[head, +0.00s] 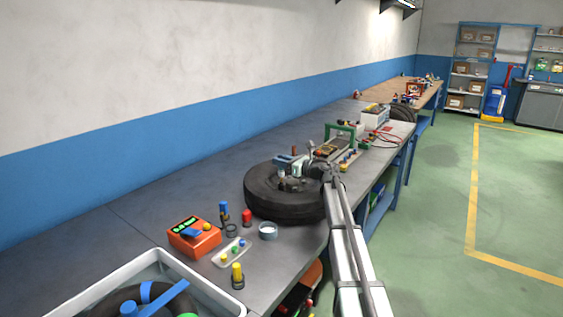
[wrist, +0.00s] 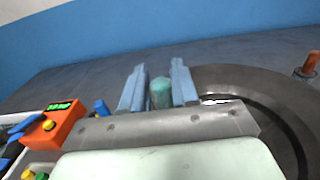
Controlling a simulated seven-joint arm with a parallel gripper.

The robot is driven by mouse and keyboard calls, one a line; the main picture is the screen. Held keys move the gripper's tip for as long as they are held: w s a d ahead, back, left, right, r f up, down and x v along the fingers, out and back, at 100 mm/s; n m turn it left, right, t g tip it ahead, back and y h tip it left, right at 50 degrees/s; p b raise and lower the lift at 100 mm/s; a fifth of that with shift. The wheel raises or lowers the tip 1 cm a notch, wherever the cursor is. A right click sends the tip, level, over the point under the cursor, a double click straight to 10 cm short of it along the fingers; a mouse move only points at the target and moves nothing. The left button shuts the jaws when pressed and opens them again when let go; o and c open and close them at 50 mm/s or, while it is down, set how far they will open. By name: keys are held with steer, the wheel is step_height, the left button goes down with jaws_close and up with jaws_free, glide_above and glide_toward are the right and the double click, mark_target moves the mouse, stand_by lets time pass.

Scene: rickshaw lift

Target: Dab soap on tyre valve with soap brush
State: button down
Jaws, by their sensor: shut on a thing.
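My gripper (head: 287,164) is above the black tyre (head: 268,197), which lies flat on the bench. In the wrist view its two blue fingers (wrist: 158,82) are shut on a teal-green rounded piece (wrist: 161,94), which looks like the soap brush's handle. The brush's bristle end is hidden. The tyre (wrist: 285,105) fills the right of the wrist view. A brown-orange upright stub (wrist: 306,64) stands at the wheel there; I cannot tell if it is the valve. A small grey cup with pale contents (head: 268,231) stands in front of the tyre, possibly the soap pot.
An orange meter with a green display (head: 193,237), a white tray with coloured caps (head: 231,252), a blue-topped piece (head: 224,211), a red cap (head: 247,217) and a yellow-topped piece (head: 237,274) stand left of the tyre. A white basin (head: 85,297) is nearest. Tools crowd the bench beyond.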

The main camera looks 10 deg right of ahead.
steer(key=shift+f, duration=0.55)
stand_by(1.7)
steer(key=shift+r, duration=0.1)
steer(key=shift+r, duration=3.45)
